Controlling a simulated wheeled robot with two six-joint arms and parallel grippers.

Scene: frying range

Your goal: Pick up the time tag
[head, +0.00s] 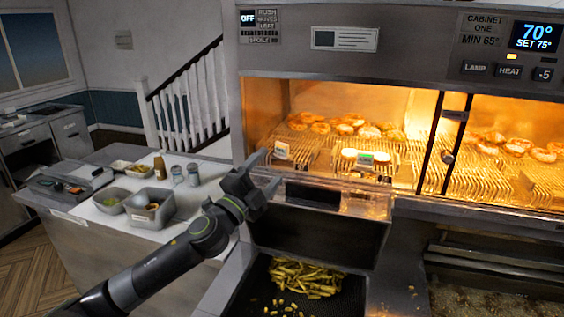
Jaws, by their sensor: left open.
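Small tags stand along the front of the lit heated cabinet. A white tag (281,151) is at its left end, a green and white tag (365,158) is near the middle, and a small pale tag (384,179) is on the front ledge. I cannot tell which is the time tag. My left gripper (270,168) is open, with its fingers pointing right, just left of and below the white tag in the picture. Nothing shows between its fingers. My right gripper is not in view.
The cabinet holds several pastries (345,126) on wire racks, with a dark upright handle (444,145) in front. Below is a basin of chips (305,276). The left counter (100,217) holds grey tubs (150,208), shakers and a bottle.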

